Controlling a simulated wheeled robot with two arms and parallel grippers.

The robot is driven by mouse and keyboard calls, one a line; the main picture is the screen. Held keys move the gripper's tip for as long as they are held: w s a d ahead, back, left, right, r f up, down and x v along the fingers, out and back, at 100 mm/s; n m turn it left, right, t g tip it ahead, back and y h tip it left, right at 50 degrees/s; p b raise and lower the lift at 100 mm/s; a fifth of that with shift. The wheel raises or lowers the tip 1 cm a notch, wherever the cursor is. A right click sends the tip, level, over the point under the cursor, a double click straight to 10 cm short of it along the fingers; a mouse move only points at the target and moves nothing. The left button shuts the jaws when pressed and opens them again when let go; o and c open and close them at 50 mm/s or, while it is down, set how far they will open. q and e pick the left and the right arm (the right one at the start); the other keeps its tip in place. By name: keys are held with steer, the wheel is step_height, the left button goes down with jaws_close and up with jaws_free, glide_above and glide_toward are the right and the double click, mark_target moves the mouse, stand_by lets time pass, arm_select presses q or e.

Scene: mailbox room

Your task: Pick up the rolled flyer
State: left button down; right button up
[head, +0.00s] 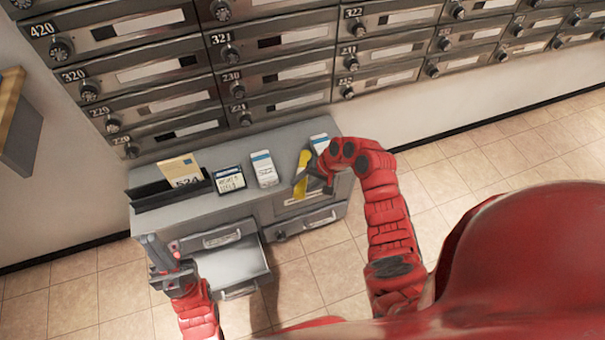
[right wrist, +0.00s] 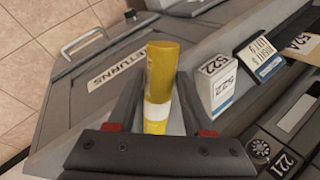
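The rolled flyer (head: 302,168) is a yellow tube at the right part of the grey cabinet's top. In the right wrist view the flyer (right wrist: 161,80) shows a white band and lies between the two fingers. My right gripper (head: 314,183) is at the flyer in the head view. In the right wrist view my right gripper (right wrist: 161,85) has its fingers spread on both sides of the flyer, with narrow gaps showing beside its lower part. The flyer's lower end is hidden behind the gripper body. My left gripper (head: 158,250) is low at the left, beside the cabinet's front; its opening is unclear.
The grey cabinet (head: 270,205) has an open drawer (head: 232,265) at front left. White boxes (head: 264,169), a label card (head: 229,180) and a black holder with an envelope (head: 180,170) stand on it. Mailboxes (head: 280,75) line the wall behind. Tiled floor at right is clear.

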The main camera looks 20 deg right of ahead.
jaws_close()
